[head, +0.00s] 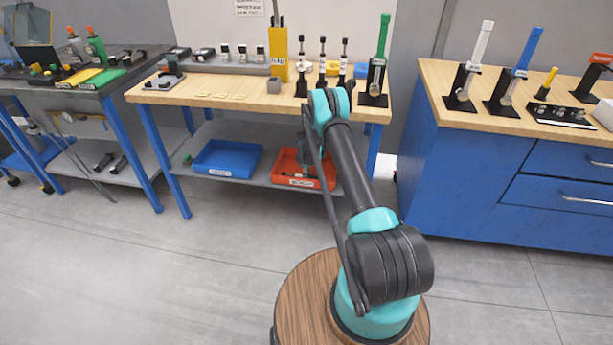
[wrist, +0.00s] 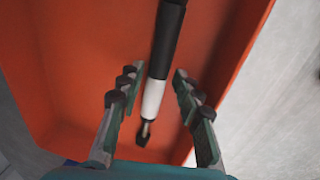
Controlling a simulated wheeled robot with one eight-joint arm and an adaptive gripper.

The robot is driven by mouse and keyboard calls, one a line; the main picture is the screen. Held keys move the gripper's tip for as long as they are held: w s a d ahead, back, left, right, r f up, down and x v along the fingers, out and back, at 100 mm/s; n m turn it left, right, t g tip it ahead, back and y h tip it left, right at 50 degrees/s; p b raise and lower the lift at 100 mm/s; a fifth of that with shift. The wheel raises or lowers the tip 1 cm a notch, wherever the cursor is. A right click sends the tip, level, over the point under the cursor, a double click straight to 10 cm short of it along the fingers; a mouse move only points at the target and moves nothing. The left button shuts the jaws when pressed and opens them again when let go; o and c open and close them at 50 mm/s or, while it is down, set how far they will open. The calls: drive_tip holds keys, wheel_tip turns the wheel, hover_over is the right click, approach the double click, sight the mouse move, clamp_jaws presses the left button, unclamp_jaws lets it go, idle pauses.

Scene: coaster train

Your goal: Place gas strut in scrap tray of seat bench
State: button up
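The gas strut (wrist: 160,78), a dark tube with a white section and a thin metal rod end, shows between my fingers in the wrist view. My gripper (wrist: 156,76) is open, with gaps on both sides of the strut. The strut is over or in an orange-red tray (wrist: 60,60); I cannot tell whether it touches the tray floor. In the head view this labelled tray (head: 326,183) stands on the lower shelf of the middle bench. My gripper (head: 305,165) reaches down into it under the bench top, partly hidden by my arm.
A blue tray (head: 226,158) stands to the left on the same shelf (head: 265,178). The wooden bench top (head: 225,88) above bears several upright struts and a yellow block (head: 279,55). A blue cabinet (head: 470,170) stands to the right. The floor in front is clear.

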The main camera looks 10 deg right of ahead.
drive_tip(key=shift+r, duration=0.15)
wheel_tip(320, 180, up, 7)
drive_tip(key=s, duration=0.1)
drive_tip(key=shift+a+r, duration=0.15)
drive_tip(key=shift+r, duration=0.05)
idle(0.4)
drive_tip(key=shift+s, duration=0.1)
